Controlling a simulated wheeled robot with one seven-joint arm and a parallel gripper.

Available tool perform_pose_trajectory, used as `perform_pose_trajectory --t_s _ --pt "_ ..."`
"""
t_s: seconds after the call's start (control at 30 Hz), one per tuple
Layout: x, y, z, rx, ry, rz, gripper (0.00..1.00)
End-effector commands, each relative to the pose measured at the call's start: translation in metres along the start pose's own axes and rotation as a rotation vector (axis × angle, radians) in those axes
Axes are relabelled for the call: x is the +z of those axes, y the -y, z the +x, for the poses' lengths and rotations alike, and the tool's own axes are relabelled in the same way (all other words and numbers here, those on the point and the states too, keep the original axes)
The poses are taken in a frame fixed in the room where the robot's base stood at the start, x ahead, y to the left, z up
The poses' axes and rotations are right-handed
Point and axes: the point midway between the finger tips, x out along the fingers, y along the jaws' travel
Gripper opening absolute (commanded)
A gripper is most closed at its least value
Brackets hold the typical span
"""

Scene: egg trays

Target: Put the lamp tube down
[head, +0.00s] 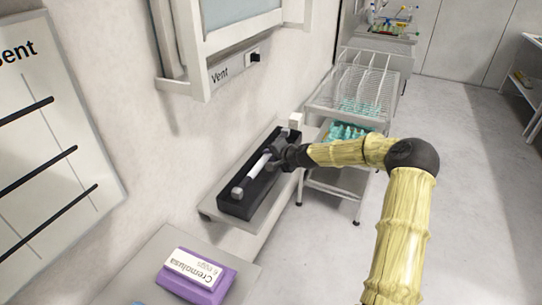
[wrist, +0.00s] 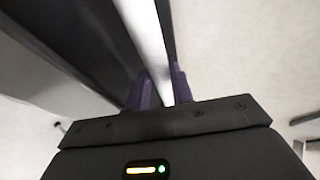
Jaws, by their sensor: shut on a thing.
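The lamp tube (head: 257,166) is a white tube with a grey end, lying lengthwise in or just above a long black tray (head: 234,208) on a wall shelf. My gripper (head: 275,157) reaches over the tray from the right and is shut around the tube. In the wrist view the tube (wrist: 146,38) runs up between my two dark purple fingers (wrist: 159,88), beside a dark wall of the tray (wrist: 70,48). I cannot tell whether the tube touches the tray floor.
The light shelf (head: 257,232) bears the tray. A purple egg box (head: 197,290) sits on a surface in front. A wire-rack trolley (head: 352,178) stands behind my arm. A vent cabinet (head: 238,68) hangs above. The floor to the right is clear.

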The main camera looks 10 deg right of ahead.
Motion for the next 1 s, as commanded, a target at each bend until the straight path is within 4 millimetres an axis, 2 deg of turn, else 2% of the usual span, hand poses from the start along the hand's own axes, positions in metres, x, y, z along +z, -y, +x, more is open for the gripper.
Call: perform_pose_trajectory --t_s 0.8,0.83,0.87,1.0 --pt "0.002 -0.009 0.006 -0.001 -0.001 -0.001 0.10" --pt "0.003 -0.010 0.006 0.000 0.000 0.000 0.25" --pt "0.003 -0.010 0.006 0.000 0.000 0.000 0.31" --pt "0.003 -0.011 0.006 0.002 0.001 0.000 0.32"
